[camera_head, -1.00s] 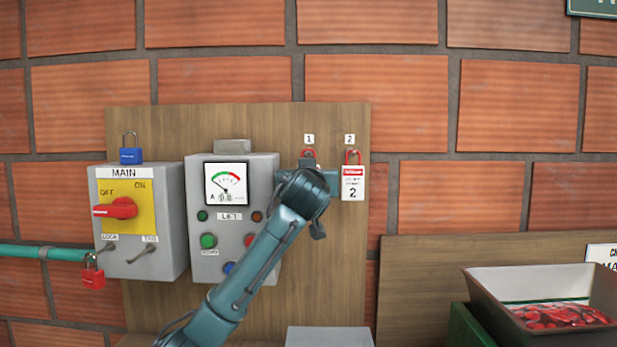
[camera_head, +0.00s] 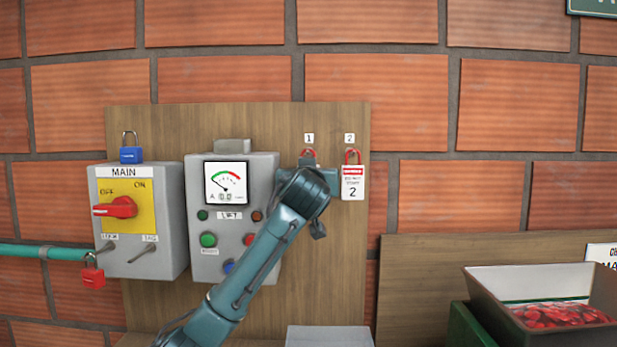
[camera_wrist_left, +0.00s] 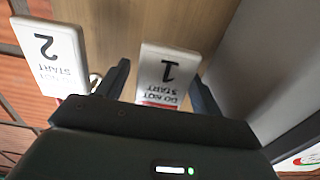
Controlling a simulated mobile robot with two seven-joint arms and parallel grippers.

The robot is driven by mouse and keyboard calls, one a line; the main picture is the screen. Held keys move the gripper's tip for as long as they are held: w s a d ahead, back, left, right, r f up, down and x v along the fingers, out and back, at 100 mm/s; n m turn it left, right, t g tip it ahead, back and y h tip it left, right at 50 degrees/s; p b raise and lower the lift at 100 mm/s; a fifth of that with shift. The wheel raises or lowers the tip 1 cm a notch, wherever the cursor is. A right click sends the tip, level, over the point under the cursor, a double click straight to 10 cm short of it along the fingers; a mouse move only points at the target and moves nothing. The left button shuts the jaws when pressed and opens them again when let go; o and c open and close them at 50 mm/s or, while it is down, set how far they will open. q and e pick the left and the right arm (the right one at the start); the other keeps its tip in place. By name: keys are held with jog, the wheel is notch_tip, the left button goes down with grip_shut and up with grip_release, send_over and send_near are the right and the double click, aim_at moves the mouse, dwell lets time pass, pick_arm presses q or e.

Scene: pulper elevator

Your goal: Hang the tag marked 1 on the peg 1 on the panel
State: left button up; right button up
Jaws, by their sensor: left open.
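The tag marked 1 (camera_wrist_left: 166,74) is a white plate with a red band. In the left wrist view it lies upside down between the spread fingers of my open left gripper (camera_wrist_left: 160,78), with a gap visible on each side. In the head view my left gripper (camera_head: 322,183) is at the panel (camera_head: 345,235) and hides the tag's plate. A red loop (camera_head: 308,154) shows just above the gripper, under the number 1 label (camera_head: 309,139) where peg 1 is. The loop appears to be at the peg, but its seating is unclear. My right gripper is not in view.
The tag marked 2 (camera_head: 352,184) hangs by a red loop just right of my gripper. A grey meter box (camera_head: 205,260) stands close on the left, with the MAIN switch box (camera_head: 170,240) beyond it. A bin of red items (camera_head: 490,290) is at lower right.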

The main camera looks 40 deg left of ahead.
pick_arm(q)
jog(key=shift+s, duration=0.1)
jog(key=b+v, duration=0.3)
jog(key=v, duration=1)
jog(key=shift+b, duration=0.3)
